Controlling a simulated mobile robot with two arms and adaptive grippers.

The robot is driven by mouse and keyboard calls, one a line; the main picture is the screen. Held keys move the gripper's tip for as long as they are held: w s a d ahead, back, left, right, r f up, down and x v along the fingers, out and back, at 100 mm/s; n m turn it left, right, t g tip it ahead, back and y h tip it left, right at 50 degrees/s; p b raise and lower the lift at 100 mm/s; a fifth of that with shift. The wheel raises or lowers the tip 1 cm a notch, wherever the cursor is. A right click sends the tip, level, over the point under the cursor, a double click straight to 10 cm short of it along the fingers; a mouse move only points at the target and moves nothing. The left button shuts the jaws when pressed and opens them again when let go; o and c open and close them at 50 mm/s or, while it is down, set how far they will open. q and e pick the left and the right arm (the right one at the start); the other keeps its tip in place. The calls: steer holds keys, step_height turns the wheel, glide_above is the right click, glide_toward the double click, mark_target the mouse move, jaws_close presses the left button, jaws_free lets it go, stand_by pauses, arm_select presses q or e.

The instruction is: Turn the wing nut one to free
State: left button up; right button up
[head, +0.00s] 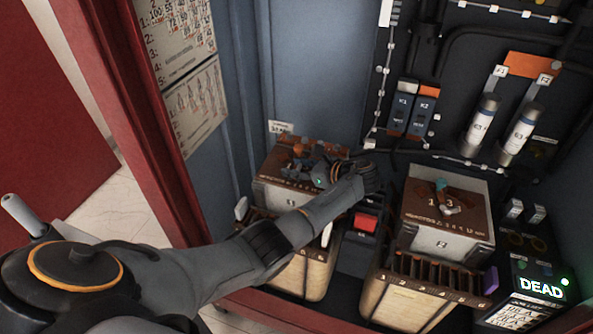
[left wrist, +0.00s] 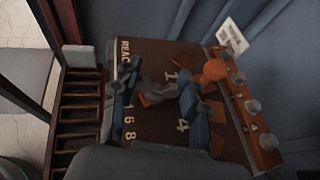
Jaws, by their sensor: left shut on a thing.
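My left gripper (head: 312,174) reaches over the brown top of the left box (head: 290,194) in the head view. In the left wrist view its two dark blue fingers (left wrist: 160,96) stand on either side of a small grey wing nut (left wrist: 156,92), beside a printed 1. The gripper is shut on this wing nut. The fingers and hand hide part of it, so its exact angle is hard to tell. The brown top also carries other printed numbers. My right gripper is in neither view.
An orange strip with several pale knobs (left wrist: 253,122) runs along the box's edge. A second brown-topped box (head: 447,215) stands to the right. A red-topped block (head: 366,221) sits between the boxes. A lit DEAD display (head: 541,288) is at lower right. Cabinet walls are close behind.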

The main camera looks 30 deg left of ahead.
arm_select(q)
steer(key=shift+n+g, duration=0.3)
steer(key=shift+g, duration=0.1)
steer(key=o, duration=1.2)
steer(key=v, duration=1.2)
